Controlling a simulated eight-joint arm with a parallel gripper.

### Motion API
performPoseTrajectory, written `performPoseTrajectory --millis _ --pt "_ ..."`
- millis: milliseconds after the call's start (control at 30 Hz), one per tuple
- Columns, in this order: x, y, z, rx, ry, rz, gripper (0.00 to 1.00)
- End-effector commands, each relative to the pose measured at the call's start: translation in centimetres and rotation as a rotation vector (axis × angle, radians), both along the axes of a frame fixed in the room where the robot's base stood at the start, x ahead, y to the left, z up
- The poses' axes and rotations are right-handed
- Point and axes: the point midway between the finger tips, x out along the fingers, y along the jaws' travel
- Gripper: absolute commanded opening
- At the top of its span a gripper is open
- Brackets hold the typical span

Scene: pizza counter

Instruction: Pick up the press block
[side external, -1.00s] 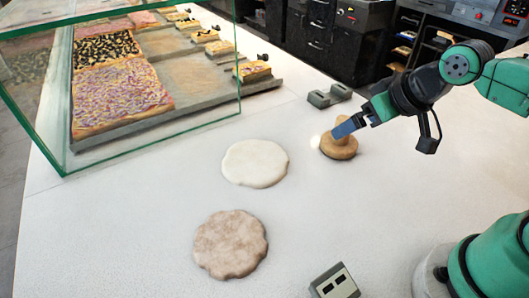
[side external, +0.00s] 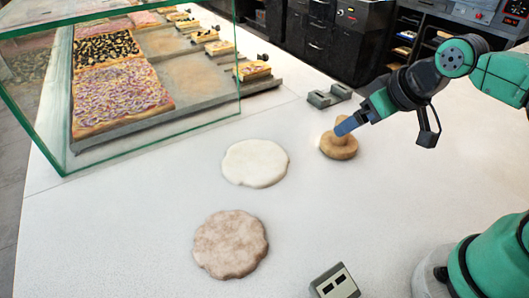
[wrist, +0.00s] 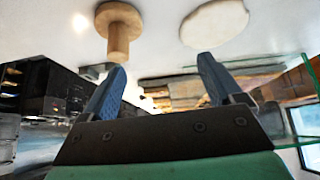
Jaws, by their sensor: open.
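The press block (side external: 338,152) is a round wooden disc with an upright knob, standing on the white counter. In the wrist view the press block (wrist: 118,14) is at the top, its knob pointing down the picture, beyond the fingertips and lined up with the left blue finger rather than centred between the two. My gripper (side external: 346,126) is at the knob in the side view, its blue fingers covering part of it. In the wrist view my gripper (wrist: 161,64) is open with nothing between its fingers. I cannot tell whether a finger touches the knob.
A pale dough round (side external: 255,163) and a browner one (side external: 230,244) lie left of the block. A grey metal holder (side external: 330,95) stands behind it, another grey slotted block (side external: 335,282) in front. A glass case (side external: 150,140) with pizza trays is at left.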

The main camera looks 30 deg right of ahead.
Motion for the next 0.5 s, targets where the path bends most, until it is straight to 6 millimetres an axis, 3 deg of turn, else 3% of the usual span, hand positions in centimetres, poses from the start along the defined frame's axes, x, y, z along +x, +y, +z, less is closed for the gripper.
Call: performPoseTrajectory --millis 233,500 --pt "3.4 -2.8 -0.7 -0.06 0.138 0.216 0.86" --pt "6.8 -6.8 -4.0 -0.064 0.206 0.54 0.86"
